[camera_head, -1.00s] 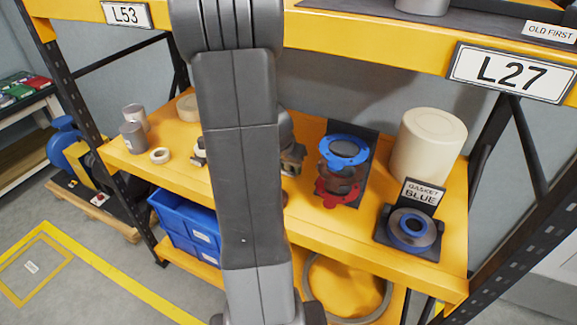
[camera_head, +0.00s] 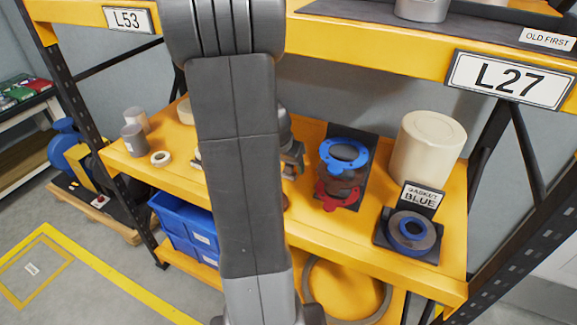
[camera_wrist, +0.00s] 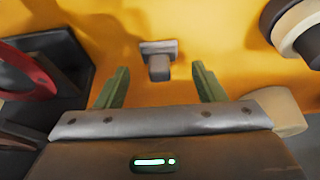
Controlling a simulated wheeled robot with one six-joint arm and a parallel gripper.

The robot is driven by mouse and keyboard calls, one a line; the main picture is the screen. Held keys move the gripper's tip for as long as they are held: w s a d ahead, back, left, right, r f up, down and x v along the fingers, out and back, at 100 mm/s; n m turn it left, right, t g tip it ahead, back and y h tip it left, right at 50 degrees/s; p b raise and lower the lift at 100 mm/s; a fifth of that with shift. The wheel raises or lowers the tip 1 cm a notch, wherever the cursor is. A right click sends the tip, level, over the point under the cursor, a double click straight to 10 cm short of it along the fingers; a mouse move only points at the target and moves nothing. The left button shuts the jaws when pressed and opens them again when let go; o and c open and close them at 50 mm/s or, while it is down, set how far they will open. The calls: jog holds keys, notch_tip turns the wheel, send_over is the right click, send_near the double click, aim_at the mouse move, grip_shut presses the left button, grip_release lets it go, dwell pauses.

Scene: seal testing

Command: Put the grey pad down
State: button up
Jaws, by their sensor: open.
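My gripper (camera_wrist: 160,69) is open in the wrist view, with its two green fingers apart. A small grey piece (camera_wrist: 158,47), which looks like the grey pad, is on the yellow shelf surface just beyond and between the fingertips. It shows a flat bar with a block on its near side, and neither finger visibly touches it. In the head view my gripper (camera_head: 292,160) is partly hidden behind my arm, above the middle of the shelf. The pad cannot be made out in that view.
A black stand with blue and red flanges (camera_head: 343,153) is to the right of my gripper. Beyond it are a cream cylinder (camera_head: 427,148) and a blue gasket (camera_head: 411,232) on a black holder. Grey cups (camera_head: 133,138) and a cream ring (camera_head: 161,158) stand at the shelf's left.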

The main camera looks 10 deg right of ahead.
aim_at(288, 166)
jog(key=p+v, duration=0.1)
jog(key=v, duration=0.8)
jog(key=shift+r, duration=0.2)
jog(key=shift+f, duration=0.1)
jog(key=b+x, duration=0.2)
jog(key=x, duration=1)
jog(key=shift+f, duration=0.4)
notch_tip(288, 166, up, 3)
jog(key=shift+f+p, duration=0.15)
jog(key=shift+p, duration=0.25)
jog(key=shift+s+r, duration=0.1)
jog(key=shift+r, duration=0.45)
jog(key=shift+f, duration=0.15)
